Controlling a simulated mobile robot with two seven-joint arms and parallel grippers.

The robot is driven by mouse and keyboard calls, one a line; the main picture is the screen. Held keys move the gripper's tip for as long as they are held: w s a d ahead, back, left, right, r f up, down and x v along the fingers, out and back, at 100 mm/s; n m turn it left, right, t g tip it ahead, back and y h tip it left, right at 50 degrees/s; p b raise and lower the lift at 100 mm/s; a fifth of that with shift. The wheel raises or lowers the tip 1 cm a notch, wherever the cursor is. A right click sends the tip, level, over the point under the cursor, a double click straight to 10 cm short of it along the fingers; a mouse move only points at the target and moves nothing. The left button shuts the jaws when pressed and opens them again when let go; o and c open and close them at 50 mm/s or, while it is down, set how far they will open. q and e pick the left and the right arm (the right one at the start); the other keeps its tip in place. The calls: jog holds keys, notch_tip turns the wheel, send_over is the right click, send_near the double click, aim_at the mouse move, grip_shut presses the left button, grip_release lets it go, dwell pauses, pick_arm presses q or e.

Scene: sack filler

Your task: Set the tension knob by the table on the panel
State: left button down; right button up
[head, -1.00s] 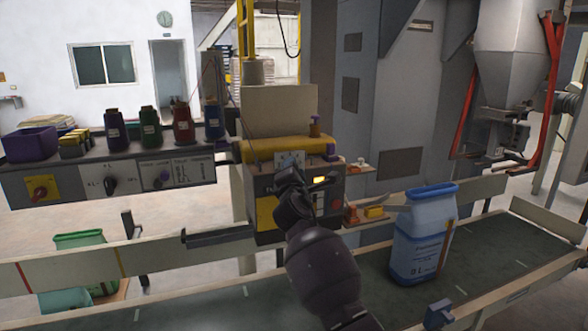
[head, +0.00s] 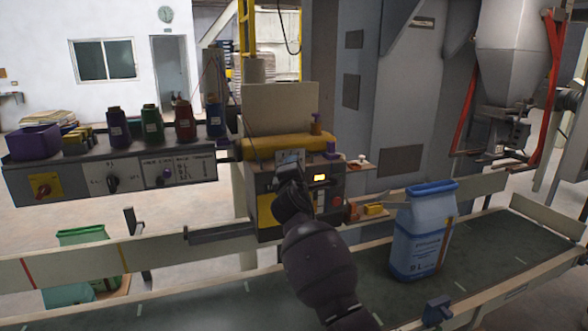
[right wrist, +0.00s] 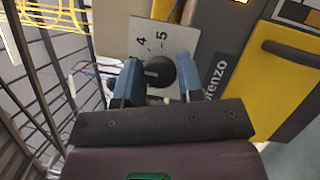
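A round black knob (right wrist: 159,72) with a small light mark sits on a pale plate (right wrist: 143,35) where the numerals 4 and 5 show. In the right wrist view my right gripper (right wrist: 161,76) has one finger on each side of this knob. I cannot tell whether the fingers press on it. In the head view my right gripper (head: 288,178) is at the front of the yellow and dark machine head (head: 268,210) and hides the knob. The panel (head: 60,190) on the left carries a small printed table (head: 195,170), too small to read. My left gripper is out of view.
A blue and white sack (head: 420,235) stands on the conveyor (head: 500,245).

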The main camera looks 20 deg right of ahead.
jog(key=o, duration=0.4)
jog(key=p+v, duration=0.1)
jog(key=v, duration=0.9)
jog(key=shift+s+a+f, duration=0.1)
jog(key=shift+s+a, duration=0.05)
jog(key=shift+s, duration=0.2)
